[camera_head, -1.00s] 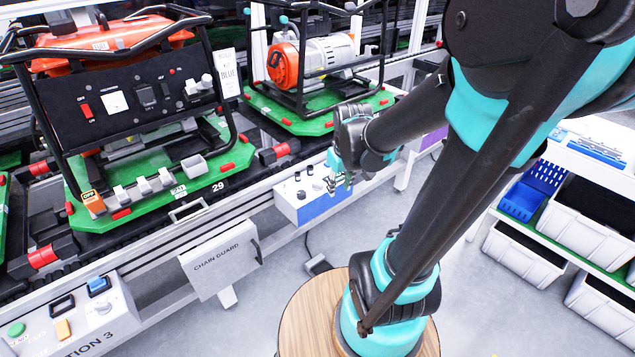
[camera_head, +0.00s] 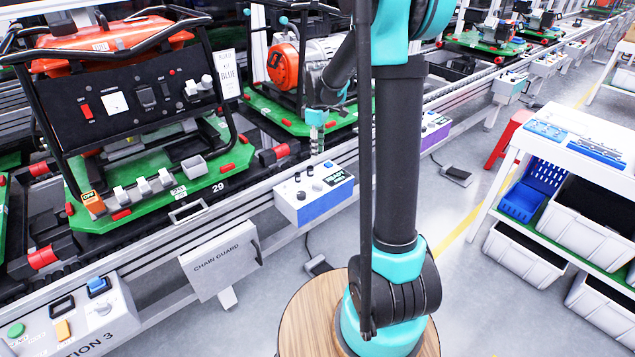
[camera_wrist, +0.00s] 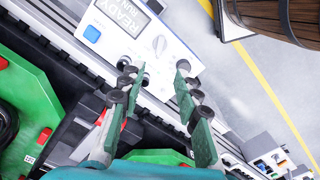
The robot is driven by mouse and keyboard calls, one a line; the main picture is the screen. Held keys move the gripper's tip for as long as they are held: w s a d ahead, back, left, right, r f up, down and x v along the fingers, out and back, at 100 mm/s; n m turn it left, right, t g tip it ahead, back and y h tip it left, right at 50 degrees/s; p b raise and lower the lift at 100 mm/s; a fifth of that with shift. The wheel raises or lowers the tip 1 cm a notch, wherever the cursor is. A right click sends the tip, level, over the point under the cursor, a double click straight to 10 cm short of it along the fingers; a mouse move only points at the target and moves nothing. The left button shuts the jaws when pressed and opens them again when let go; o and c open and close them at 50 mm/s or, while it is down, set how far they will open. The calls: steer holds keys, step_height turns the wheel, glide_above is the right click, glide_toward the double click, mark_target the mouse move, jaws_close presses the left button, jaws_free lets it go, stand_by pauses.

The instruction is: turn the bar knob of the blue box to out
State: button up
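The blue box (camera_head: 325,206) stands at the conveyor's near side in the head view, with a white top and a blue front. Its top carries a READY display, a blue button and several small dark knobs. The wrist view shows part of its white top (camera_wrist: 112,48), with a pale grey knob (camera_wrist: 159,46) that looks like a bar knob; its exact setting cannot be read. My gripper (camera_head: 317,150) hangs fingers down above the box's conveyor-side edge. In the wrist view my gripper (camera_wrist: 161,70) has its fingers apart, with nothing held between them.
A generator on a green pallet (camera_head: 150,190) stands left, another (camera_head: 310,115) just behind my gripper. A chain guard (camera_head: 222,262) and station panel (camera_head: 90,318) lie front left. A purple-fronted box (camera_head: 434,136) is farther right.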

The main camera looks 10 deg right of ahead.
mark_target(317, 185)
step_height(317, 185, down, 14)
steer(key=shift+f, duration=0.1)
stand_by(0.5)
jaws_close()
